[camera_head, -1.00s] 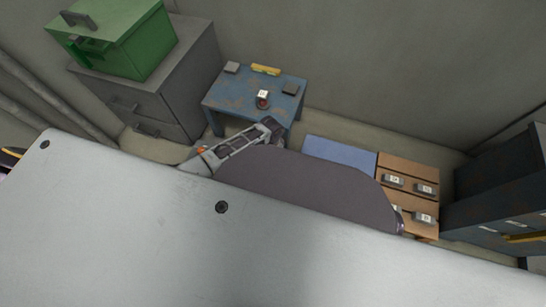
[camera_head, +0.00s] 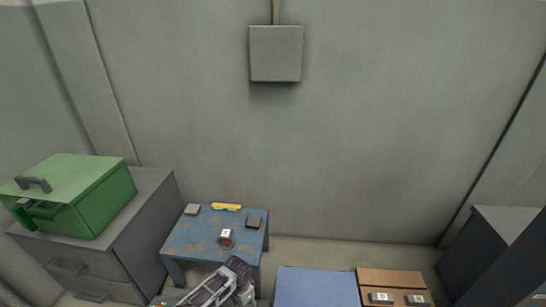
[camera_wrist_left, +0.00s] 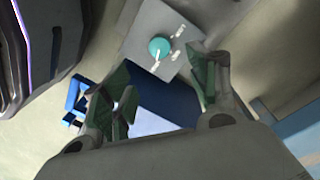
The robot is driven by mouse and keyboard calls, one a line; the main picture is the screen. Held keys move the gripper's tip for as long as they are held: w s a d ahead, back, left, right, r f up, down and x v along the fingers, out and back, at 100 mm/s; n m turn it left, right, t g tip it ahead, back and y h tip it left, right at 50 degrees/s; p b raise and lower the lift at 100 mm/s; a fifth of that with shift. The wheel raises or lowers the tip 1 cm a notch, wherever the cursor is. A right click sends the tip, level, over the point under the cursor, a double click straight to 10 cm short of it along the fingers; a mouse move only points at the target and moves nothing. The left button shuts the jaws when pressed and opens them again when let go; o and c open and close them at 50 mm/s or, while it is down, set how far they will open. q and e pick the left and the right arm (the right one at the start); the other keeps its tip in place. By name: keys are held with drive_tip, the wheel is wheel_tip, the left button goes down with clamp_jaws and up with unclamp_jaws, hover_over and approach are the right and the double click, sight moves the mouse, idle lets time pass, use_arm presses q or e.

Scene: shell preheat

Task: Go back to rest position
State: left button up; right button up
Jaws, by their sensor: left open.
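My left gripper (camera_wrist_left: 164,90) shows in the left wrist view with its two green-padded fingers well apart and nothing between them. In the head view part of my left arm shows at the bottom edge, in front of the blue table (camera_head: 201,240); its fingertips are not clear there. My right gripper is in neither view.
The blue table holds a small item with a white label (camera_head: 226,235), a yellow bar (camera_head: 227,206) and two flat blocks. A green box (camera_head: 85,195) stands on a grey cabinet (camera_head: 135,225) at left. A blue panel (camera_head: 315,287) and wooden boards (camera_head: 390,278) lie low right. A grey box (camera_head: 276,53) is on the wall. A teal knob (camera_wrist_left: 159,48) sits on a grey plate.

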use_arm(q)
drive_tip(key=w+d+r+n+t+h, duration=0.1)
drive_tip(key=w+d+r+t, duration=0.2)
drive_tip(key=w+r, duration=0.4)
drive_tip(key=w+d+r+t+h, duration=0.1)
drive_tip(key=w+d+r+t, duration=0.3)
drive_tip(key=r, duration=0.5)
wheel_tip(320, 180, up, 12)
drive_tip(key=r+n+t+h, duration=0.1)
drive_tip(key=t+h, duration=0.1)
drive_tip(key=t, duration=0.1)
drive_tip(key=s+a+n, duration=0.2)
drive_tip(key=s+a, duration=0.2)
drive_tip(key=s, duration=0.5)
drive_tip(key=s+a+f+n+g+y+p, duration=0.1)
drive_tip(key=s+f+g, duration=0.3)
drive_tip(key=s+f, duration=1)
drive_tip(key=s+a+n, duration=0.1)
drive_tip(key=s, duration=0.1)
drive_tip(key=shift+s+a+f, duration=0.2)
drive_tip(key=shift+s+a, duration=0.1)
drive_tip(key=shift+s, duration=0.1)
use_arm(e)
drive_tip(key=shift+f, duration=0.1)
